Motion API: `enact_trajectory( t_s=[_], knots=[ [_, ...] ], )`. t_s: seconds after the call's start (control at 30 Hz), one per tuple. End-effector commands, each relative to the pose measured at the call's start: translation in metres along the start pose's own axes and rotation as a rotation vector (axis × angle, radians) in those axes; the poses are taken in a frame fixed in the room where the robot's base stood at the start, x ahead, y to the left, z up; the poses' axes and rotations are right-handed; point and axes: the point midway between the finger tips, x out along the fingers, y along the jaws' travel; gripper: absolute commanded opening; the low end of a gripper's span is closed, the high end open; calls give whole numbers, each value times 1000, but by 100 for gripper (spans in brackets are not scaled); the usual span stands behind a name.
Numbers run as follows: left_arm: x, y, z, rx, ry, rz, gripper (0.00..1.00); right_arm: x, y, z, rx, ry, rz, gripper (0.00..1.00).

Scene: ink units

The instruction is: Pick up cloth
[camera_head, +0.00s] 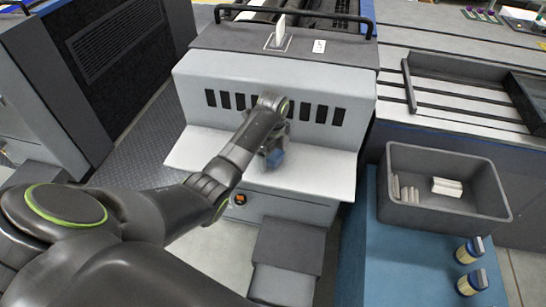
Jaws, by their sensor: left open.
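White folded cloths (447,187) lie in a grey bin (445,212) at the right, with a few pale rolled pieces (405,191) near the bin's left wall. My left arm reaches in from the lower left over the light grey machine shelf (320,172). My left gripper (274,158) is open at the end of that arm, pointing down above the shelf and well left of the bin. A small blue patch shows at its tip; I cannot tell whether it is a cloth or part of the gripper. The fingers are partly hidden by the wrist. My right gripper is not in view.
The bin stands on a blue surface (365,260), with two small blue-capped jars (470,282) in front of it. The machine's slotted front panel (335,95) rises behind the shelf. A dark tray (465,72) lies at the upper right. The shelf's right part is clear.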

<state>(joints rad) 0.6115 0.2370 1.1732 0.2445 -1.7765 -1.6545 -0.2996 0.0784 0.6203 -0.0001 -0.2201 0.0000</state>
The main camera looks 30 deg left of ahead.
Motion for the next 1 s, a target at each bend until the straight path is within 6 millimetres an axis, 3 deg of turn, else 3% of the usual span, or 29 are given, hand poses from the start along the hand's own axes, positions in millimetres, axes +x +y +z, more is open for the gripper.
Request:
enact_trajectory(
  t_s=[0.13,0.5,0.77,1.0],
  knots=[
    [0,0,0,0,0,0,83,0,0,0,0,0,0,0],
    [-1,0,0,0,0,0,35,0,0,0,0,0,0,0],
    [-4,0,0,0,-1,-1,33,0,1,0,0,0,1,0],
    [-45,-2,1,1,-2,-6,33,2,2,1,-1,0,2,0]
  ],
)
